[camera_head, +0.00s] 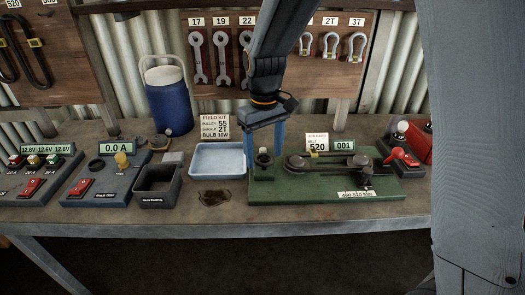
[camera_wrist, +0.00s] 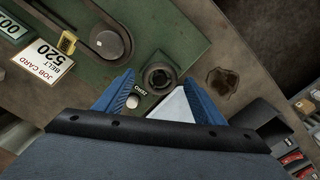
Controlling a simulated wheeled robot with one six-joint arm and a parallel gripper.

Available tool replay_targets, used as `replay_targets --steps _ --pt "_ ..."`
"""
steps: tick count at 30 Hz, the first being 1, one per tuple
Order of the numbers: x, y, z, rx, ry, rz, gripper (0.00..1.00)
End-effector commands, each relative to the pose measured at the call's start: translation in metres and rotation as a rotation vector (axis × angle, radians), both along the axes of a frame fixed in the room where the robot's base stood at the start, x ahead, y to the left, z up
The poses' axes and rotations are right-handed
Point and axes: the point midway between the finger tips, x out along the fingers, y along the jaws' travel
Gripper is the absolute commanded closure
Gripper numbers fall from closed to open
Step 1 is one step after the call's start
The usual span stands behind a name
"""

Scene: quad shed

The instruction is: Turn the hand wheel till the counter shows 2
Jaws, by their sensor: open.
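The counter (camera_head: 344,145) on the green bench unit (camera_head: 310,193) reads 001. Its display is partly cut off at the wrist view's left edge (camera_wrist: 12,30). A dark round knob with a hollow centre, likely the hand wheel (camera_wrist: 158,77), sits at one end of the green unit. It also shows low between my fingers in the head view (camera_head: 263,157). My gripper (camera_head: 264,146) is open, pointing down, its blue fingers on either side of the knob. In the wrist view, both fingertips (camera_wrist: 159,84) look apart from the knob; their height above it is unclear.
A belt on pulleys (camera_head: 325,164) and a job card (camera_head: 317,142) reading 520 are right of my gripper. A light blue tray (camera_head: 217,174) stands close on the left.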

Motion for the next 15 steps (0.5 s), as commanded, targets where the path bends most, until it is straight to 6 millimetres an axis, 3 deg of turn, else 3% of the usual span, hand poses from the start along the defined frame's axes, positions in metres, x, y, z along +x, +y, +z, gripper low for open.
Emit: replay_targets --steps 4,11,15 --pt "0.0000 -0.0001 0.0000 0.000 0.000 0.000 0.40" --pt "0.0000 -0.0002 0.0002 0.000 0.000 -0.001 0.78" --pt "-0.0002 0.0025 0.0004 0.001 0.001 0.005 0.78"
